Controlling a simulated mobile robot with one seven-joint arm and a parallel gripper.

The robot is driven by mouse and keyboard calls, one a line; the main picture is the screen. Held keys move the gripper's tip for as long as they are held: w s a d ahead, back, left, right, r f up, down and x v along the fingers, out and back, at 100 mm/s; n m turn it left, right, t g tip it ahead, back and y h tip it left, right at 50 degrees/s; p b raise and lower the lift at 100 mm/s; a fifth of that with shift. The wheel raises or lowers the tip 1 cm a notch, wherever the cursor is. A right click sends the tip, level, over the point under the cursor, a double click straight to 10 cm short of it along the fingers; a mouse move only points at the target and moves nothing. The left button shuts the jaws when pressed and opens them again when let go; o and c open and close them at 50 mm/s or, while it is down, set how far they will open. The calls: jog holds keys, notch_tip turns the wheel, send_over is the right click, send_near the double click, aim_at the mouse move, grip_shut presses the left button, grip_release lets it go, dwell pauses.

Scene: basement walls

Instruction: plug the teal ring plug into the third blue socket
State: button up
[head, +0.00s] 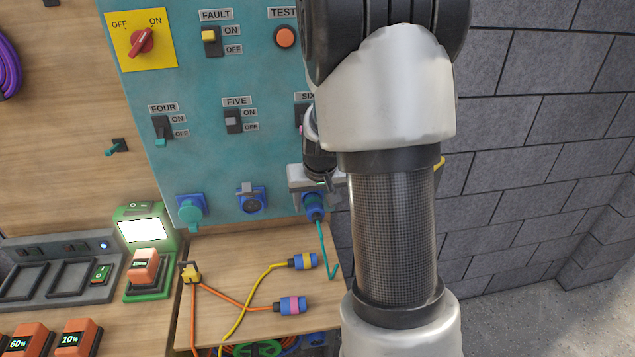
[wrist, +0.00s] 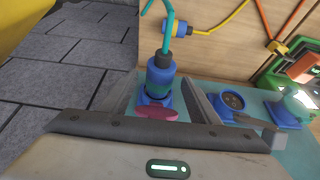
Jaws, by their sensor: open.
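The teal ring plug (wrist: 161,78) is blue with a teal band and a teal cable from its back end. It stands at the third blue socket (wrist: 157,99), in line with it and seemingly in it; how deep I cannot tell. In the head view the plug (head: 314,208) shows below my gripper (head: 317,180), at the panel's lower right. My gripper (wrist: 158,84) is open, with one finger on each side of the plug and socket, with gaps visible. My arm hides part of this area in the head view.
The second socket (head: 252,200) is bare; the first (head: 190,209) has a teal round front. A yellow-ring plug (head: 302,261) and a pink-ring plug (head: 291,305) lie on the wooden shelf with their cables. Switches cover the teal panel (head: 205,100) above.

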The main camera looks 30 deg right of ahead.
jog(key=v, duration=1.6)
jog(key=shift+p, duration=0.35)
jog(key=shift+s, duration=0.1)
jog(key=s+a+r+n, duration=0.1)
jog(key=s+a+r, duration=0.1)
jog(key=s+a, duration=0.4)
jog(key=s+a+r+n+t+y, duration=0.1)
jog(key=s+a+r+n, duration=0.1)
jog(key=s+a, duration=0.5)
jog(key=s+r, duration=0.1)
jog(key=s, duration=0.3)
jog(key=shift+s+p, duration=0.4)
jog(key=shift+d, duration=0.15)
